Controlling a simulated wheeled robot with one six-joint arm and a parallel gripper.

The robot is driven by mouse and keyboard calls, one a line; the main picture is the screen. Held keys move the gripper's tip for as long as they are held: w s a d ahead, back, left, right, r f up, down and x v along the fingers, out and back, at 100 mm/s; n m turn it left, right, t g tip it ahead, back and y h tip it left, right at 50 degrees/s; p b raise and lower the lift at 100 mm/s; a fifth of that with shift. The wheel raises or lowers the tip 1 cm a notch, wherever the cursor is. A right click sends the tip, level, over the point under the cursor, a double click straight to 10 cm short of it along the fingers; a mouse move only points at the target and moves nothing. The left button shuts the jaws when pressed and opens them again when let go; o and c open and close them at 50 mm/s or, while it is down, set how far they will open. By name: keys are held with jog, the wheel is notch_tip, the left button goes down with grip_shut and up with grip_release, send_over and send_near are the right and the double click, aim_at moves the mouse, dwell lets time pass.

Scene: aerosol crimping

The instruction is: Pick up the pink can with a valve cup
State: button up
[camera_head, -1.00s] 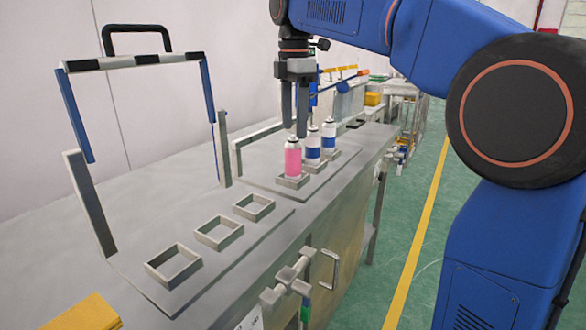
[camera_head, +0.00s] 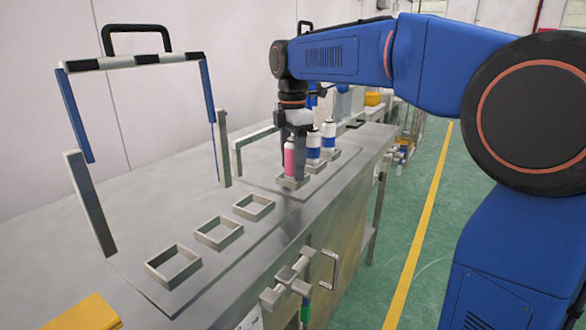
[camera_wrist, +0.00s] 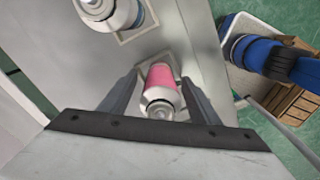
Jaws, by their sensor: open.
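The pink can (camera_head: 290,160) with a white top stands upright in the nearest square holder (camera_head: 292,184) of a row on the bench. In the wrist view the pink can (camera_wrist: 161,88) shows its pale metal top and valve cup toward the camera. My gripper (camera_head: 293,172) is lowered around it, pointing down. In the wrist view my gripper (camera_wrist: 152,92) has one finger on each side of the can, with a gap visible at least on the left. It is open. The fingers hide part of the can in the head view.
Two blue-and-white cans (camera_head: 328,138) stand in holders just behind the pink one. Several empty square holders (camera_head: 219,233) sit on a nearer plate. A frame with a striped top bar (camera_head: 130,61) stands at the left. A yellow item (camera_head: 88,313) lies at the front left.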

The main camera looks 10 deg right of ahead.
jog(key=c, duration=1.3)
